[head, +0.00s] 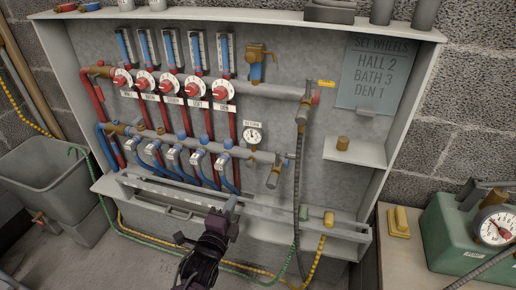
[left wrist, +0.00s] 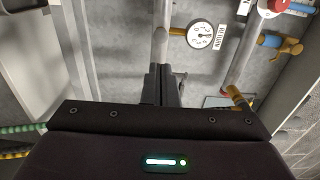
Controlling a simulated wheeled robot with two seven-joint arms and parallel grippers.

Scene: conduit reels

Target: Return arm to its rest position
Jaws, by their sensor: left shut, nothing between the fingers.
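My left gripper (head: 230,206) is at the lower middle of the head view, its arm rising from the bottom edge. It is shut and empty, in front of the lower rail of the manifold cabinet (head: 285,208). I cannot tell whether its tip touches the rail. In the left wrist view the dark closed fingers (left wrist: 160,85) point at the panel, below the return gauge (left wrist: 200,34). My right gripper is in neither view.
The cabinet holds several red dials (head: 145,82), pipes and a return gauge (head: 253,136). A green pump with a gauge (head: 470,230) stands at right, beside a yellow block (head: 399,222). A grey tub (head: 45,180) is at left. Green and yellow hoses run below.

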